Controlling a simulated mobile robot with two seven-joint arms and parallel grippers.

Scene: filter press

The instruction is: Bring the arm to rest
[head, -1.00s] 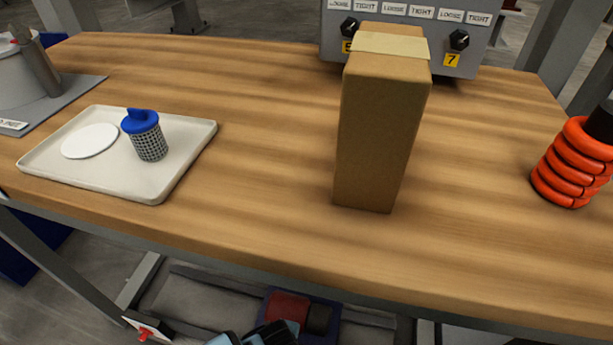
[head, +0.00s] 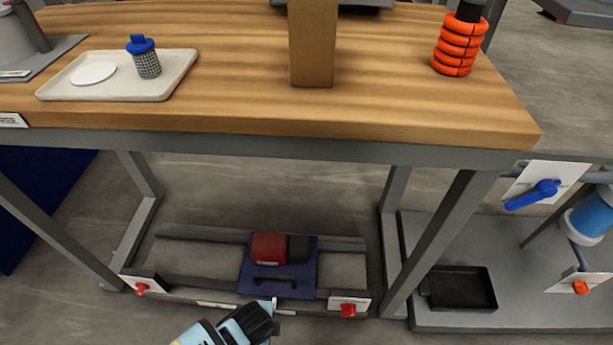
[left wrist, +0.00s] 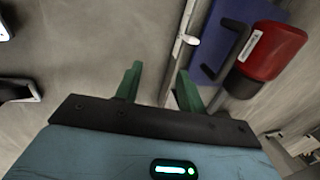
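My left gripper (head: 272,306) shows at the bottom of the head view, low in front of the bench and near the blue plate of a red pump-like unit. In the left wrist view its two green fingers (left wrist: 159,72) stand apart with only bare floor and part of a rail seen between them. It is open and empty. The red unit (left wrist: 271,50) on its blue plate (left wrist: 215,40) lies to the upper right of the fingers there, apart from them. My right gripper is in neither view.
A wooden bench (head: 400,110) carries a tray (head: 170,85) with a blue-capped mesh strainer (head: 147,62), a tall cardboard box (head: 312,45) and stacked orange rings (head: 458,45). Under it are a floor frame (head: 190,235) and red valves (head: 348,310). A black pan (head: 462,288) sits right.

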